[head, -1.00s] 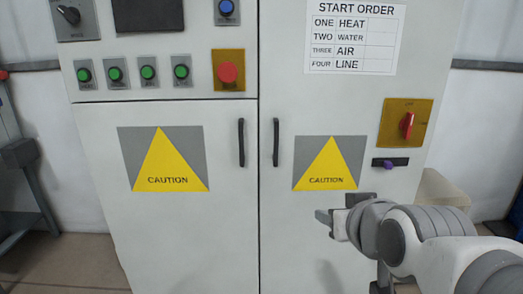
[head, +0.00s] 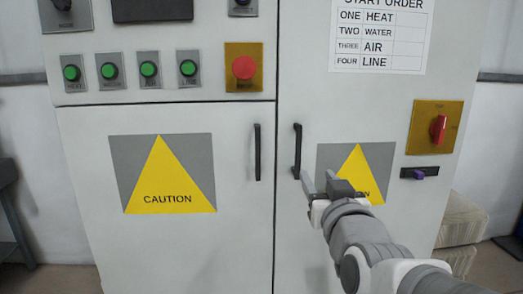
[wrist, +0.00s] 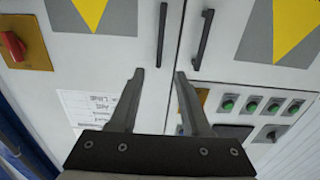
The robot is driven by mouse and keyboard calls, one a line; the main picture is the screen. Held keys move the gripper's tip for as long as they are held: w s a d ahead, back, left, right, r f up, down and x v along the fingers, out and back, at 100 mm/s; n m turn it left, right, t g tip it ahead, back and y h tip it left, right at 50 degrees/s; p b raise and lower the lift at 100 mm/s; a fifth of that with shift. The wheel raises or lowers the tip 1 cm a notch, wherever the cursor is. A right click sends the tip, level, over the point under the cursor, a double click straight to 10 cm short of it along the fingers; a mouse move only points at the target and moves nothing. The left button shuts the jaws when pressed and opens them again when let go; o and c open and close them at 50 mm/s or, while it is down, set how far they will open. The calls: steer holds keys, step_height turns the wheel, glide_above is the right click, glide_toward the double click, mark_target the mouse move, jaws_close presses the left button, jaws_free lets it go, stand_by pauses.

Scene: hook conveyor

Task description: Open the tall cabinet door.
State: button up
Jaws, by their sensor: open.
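The tall cabinet door (head: 330,255) is the right door of a white cabinet and appears closed. Its black vertical handle (head: 297,150) is near its left edge. My gripper (head: 317,179) is open and empty, just below and right of that handle in the head view. The wrist view is turned upside down. There the tall door's handle (wrist: 162,35) lines up with the gap between my fingertips (wrist: 160,75), with its near end just beyond them. I see no contact with the handle. My gripper partly covers the door's caution sign (head: 335,160).
The left door (head: 240,230) has its own black handle (head: 257,152), close beside. A red rotary switch (head: 438,130) and a small black latch with a purple knob (head: 419,173) are on the right. Green buttons and a red button (head: 243,68) are above the left door.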

steer(key=w+p, duration=0.2)
steer(key=p, duration=1)
glide_toward(299, 149)
steer(key=shift+w+r, duration=0.15)
steer(key=shift+r, duration=0.15)
steer(key=w, duration=0.8)
steer(key=shift+w+f+p, duration=0.25)
steer(key=shift+w+p, duration=0.1)
steer(key=shift+w, duration=0.05)
jaws_close()
stand_by(0.5)
